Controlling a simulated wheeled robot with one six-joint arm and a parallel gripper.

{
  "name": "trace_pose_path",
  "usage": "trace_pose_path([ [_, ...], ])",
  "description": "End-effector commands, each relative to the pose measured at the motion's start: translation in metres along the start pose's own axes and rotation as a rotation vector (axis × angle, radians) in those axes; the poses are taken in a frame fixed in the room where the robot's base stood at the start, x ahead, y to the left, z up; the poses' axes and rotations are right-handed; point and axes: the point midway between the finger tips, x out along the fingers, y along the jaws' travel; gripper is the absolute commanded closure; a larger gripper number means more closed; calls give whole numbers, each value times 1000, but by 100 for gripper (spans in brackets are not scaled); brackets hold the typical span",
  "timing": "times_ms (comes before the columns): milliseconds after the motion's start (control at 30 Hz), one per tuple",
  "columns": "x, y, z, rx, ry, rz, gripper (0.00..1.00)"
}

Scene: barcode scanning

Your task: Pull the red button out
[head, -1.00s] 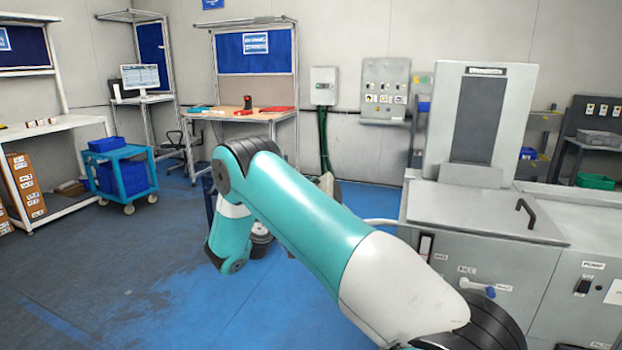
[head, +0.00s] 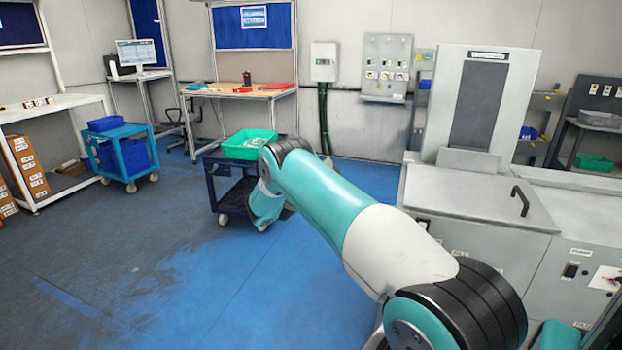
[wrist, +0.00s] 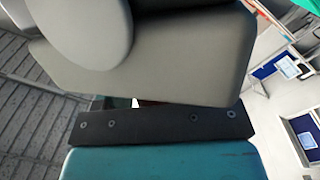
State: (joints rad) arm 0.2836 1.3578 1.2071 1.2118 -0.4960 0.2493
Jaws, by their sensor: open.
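No red button can be made out clearly in either current view. A grey control panel (head: 387,68) with several small buttons and labels hangs on the back wall in the head view; their colours are too small to tell reliably. My teal and white arm reaches across the middle of the head view, and its far end is bent down out of clear sight. I cannot make out my gripper's fingers in either view. The wrist view is mostly filled by close grey, black and teal surfaces, which hide most of the room.
A dark cart (head: 222,184) with a green crate (head: 246,139) stands beyond my arm. A large grey machine (head: 478,205) fills the right side. A blue cart (head: 125,160) and white shelving (head: 62,102) stand at left. The blue floor at front left is clear.

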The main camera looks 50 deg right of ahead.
Motion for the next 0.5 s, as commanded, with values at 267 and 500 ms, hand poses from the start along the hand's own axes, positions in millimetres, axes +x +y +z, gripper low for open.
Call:
trace_pose_path([
  [267, 0, 0, 0, 0, 0, 0, 70],
  [500, -1, -1, 0, 1, 0, 0, 100],
])
